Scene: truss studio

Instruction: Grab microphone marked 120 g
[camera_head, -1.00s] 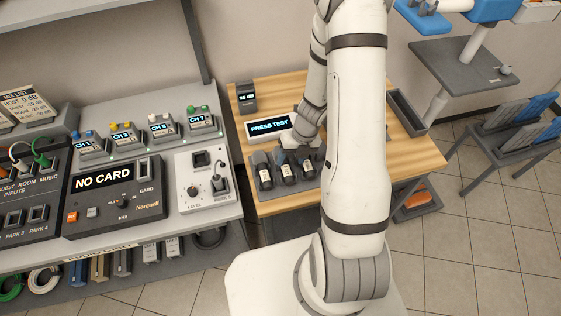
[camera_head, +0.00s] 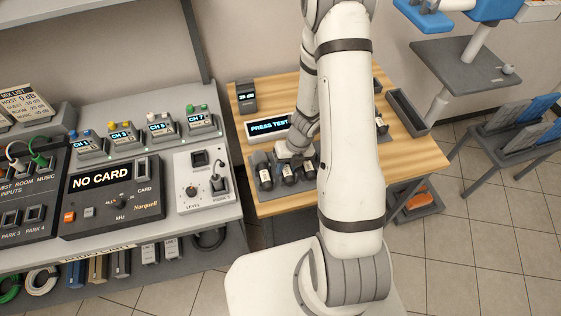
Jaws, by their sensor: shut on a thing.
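Several dark microphones with pale labels lie side by side in a dark rack (camera_head: 291,192) on the wooden table. The left microphone (camera_head: 265,179), middle microphone (camera_head: 288,175) and right microphone (camera_head: 310,171) show; my arm may hide more to the right. The label print is too small to read, so I cannot tell which is marked 120 g. My gripper (camera_head: 289,157) is down at the upper end of the middle microphone and appears shut on it. The fingers are mostly hidden by my wrist. The microphone still appears to be in the rack.
A "PRESS TEST" display (camera_head: 267,127) stands just behind the rack, close to my wrist. A small dark display unit (camera_head: 246,97) is at the table's back left. A dark tray (camera_head: 408,113) lies along the right edge.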

